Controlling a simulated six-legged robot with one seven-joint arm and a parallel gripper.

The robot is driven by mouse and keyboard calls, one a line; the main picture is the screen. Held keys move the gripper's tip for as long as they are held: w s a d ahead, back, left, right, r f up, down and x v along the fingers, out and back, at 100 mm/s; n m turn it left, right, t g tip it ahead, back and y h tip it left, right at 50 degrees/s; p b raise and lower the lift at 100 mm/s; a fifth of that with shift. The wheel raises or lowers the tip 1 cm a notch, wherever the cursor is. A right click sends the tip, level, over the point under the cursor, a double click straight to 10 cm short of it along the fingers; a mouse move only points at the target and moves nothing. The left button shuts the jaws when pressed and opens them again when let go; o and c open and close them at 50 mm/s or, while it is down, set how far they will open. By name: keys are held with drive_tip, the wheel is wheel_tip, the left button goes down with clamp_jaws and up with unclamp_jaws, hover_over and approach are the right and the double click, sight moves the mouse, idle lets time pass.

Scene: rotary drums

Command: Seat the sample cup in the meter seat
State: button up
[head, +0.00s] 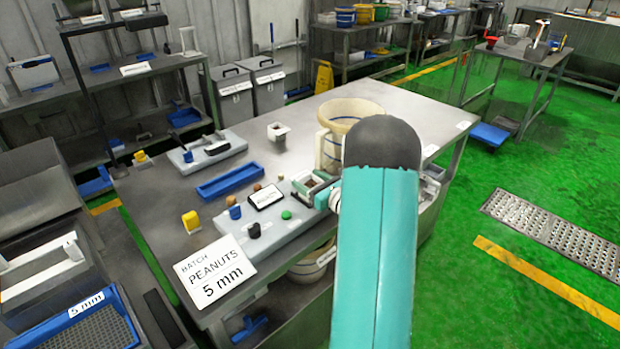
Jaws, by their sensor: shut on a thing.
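The meter (290,230) is a pale grey slab on the steel table, with a white display, a green button and a black knob. My teal arm comes in from the lower right. My gripper (318,188) is at the far right end of the meter, shut on a small square cup, which looks like the sample cup (312,181). The cup is over or at the meter's right end. The meter seat is hidden under the cup and gripper, so I cannot tell whether the cup touches it.
A large cream tub (350,108) stands behind my arm. A small white container (278,131), a blue tray (230,181) and a grey device (207,150) are further back. A "PEANUTS 5 mm" card (215,270) leans at the front.

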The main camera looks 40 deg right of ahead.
drive_tip(key=shift+f, duration=0.2)
idle(0.4)
drive_tip(key=o, duration=1.1)
drive_tip(key=shift+s, duration=0.1)
drive_tip(key=s, duration=1.3)
drive_tip(key=shift+s+d+r, duration=0.1)
drive_tip(key=shift+s+d, duration=0.1)
drive_tip(key=shift+s, duration=0.1)
